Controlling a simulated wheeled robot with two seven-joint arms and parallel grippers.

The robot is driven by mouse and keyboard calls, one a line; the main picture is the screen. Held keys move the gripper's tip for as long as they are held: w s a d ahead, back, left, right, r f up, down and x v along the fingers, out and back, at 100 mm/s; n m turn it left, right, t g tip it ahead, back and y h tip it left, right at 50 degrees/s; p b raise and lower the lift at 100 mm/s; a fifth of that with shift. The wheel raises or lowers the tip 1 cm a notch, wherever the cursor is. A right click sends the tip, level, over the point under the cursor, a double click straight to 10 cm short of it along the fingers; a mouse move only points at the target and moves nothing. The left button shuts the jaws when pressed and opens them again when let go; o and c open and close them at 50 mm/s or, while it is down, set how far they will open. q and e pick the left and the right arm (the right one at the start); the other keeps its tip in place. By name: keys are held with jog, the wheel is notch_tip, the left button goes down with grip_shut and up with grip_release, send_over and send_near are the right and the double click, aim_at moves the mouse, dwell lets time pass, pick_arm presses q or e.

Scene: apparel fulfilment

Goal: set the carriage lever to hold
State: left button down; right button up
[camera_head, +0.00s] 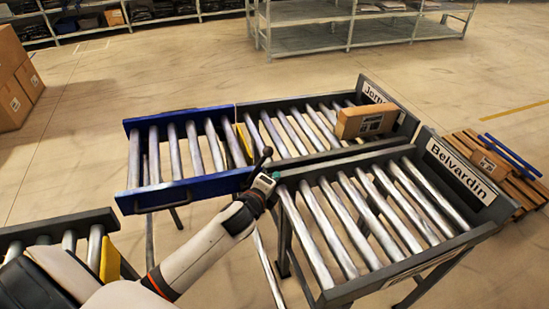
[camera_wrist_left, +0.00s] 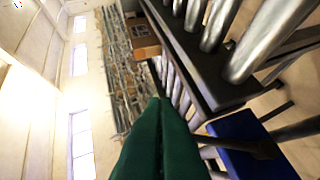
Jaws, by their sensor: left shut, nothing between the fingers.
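The blue-framed roller carriage (camera_head: 185,190) stands at the left end of the upper conveyor lane, whose sign (camera_head: 375,93) is partly hidden by a box. A dark lever with a round knob (camera_head: 267,152) rises at the carriage's near right corner. My left gripper (camera_head: 275,177) is at that corner, close beside the lever; I cannot tell if they touch. Its green fingers (camera_wrist_left: 160,130) are shut with nothing between them in the left wrist view. The carriage's blue side (camera_wrist_left: 245,140) shows there with a dark bar across it. My right gripper is not in view.
A cardboard box (camera_head: 366,121) sits on the upper lane. The "Belvardin" lane (camera_head: 350,225) is right of my gripper. Another roller section (camera_head: 60,235) is at lower left, stacked boxes (camera_head: 15,85) at far left. A pallet (camera_head: 497,168) stands right. Open floor lies behind.

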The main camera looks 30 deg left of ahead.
aim_at(256, 168)
pick_arm(q)
jog(key=w+a+p, duration=0.1)
jog(key=w, duration=0.1)
jog(key=w+a, duration=0.1)
jog(key=w, duration=0.2)
jog(key=w+a+f+p, duration=0.1)
jog(key=w+a, duration=0.1)
jog(key=w, duration=0.1)
jog(key=shift+f+p, duration=0.1)
jog(key=shift+p, duration=0.2)
jog(key=shift+w, duration=0.1)
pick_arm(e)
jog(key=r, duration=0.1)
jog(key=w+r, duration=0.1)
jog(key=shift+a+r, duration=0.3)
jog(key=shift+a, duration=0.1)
pick_arm(q)
jog(key=shift+a, duration=0.1)
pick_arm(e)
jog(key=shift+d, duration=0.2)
